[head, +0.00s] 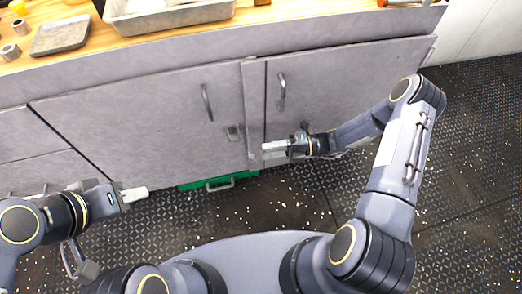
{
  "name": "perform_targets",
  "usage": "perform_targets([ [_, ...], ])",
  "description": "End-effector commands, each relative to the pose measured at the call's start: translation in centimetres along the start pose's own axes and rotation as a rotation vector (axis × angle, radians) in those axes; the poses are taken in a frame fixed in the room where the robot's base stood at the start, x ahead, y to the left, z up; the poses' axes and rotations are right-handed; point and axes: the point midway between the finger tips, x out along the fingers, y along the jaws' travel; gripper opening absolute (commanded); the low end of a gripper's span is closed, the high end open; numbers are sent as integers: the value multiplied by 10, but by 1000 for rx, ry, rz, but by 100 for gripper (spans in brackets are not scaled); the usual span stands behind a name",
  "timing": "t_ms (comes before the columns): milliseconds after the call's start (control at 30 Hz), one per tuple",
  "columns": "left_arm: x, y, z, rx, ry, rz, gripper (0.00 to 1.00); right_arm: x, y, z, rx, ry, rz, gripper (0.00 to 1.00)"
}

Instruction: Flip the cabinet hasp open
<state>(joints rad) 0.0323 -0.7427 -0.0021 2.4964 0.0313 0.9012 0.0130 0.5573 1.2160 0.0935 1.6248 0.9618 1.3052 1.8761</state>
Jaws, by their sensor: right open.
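The cabinet (140,125) has two grey doors with vertical handles. A small metal hasp (233,132) sits at the right edge of the left door, beside the post between the doors. It is too small to tell whether it is flipped open. My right gripper (272,150) points left in front of the post, a little right of and below the hasp and apart from it. It is open, with nothing seen between its fingers. My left gripper (133,194) is low at the left, well away from the hasp. Its fingers overlap in this view, so its opening is unclear.
The left door handle (207,102) and right door handle (281,92) stick out near the hasp. A green case (190,186) lies on the floor under the cabinet. A metal tray (170,17) and small parts lie on the wooden top (275,11).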

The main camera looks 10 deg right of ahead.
Motion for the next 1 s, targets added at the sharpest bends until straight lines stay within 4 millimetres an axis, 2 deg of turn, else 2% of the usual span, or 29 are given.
perform_targets([
  [100, -3, 1, -1, 0, 0, 0, 36, -21, 0, 1, 0, -3, -3, 44],
  [233, -4, 2, -2, 0, 0, 0, 36, -34, 0, 1, -1, -3, -2, 44],
  [567, -4, 2, -2, 0, 0, 0, 36, -39, 0, 1, 0, -1, -1, 44],
  [667, -4, 2, -2, 0, 0, 0, 23, -39, 3, 1, -14, 3, -7, 44],
  [767, -4, 2, -2, -1, 0, 0, 10, -42, 16, 1, -91, 27, -42, 44],
  [833, -4, 2, -2, -2, -1, 0, 1, -45, 32, 0, -193, 61, -86, 44],
  [1000, -1, 8, -15, -117, -57, 13, 0, -53, 86, -12, -544, 190, -221, 44],
])
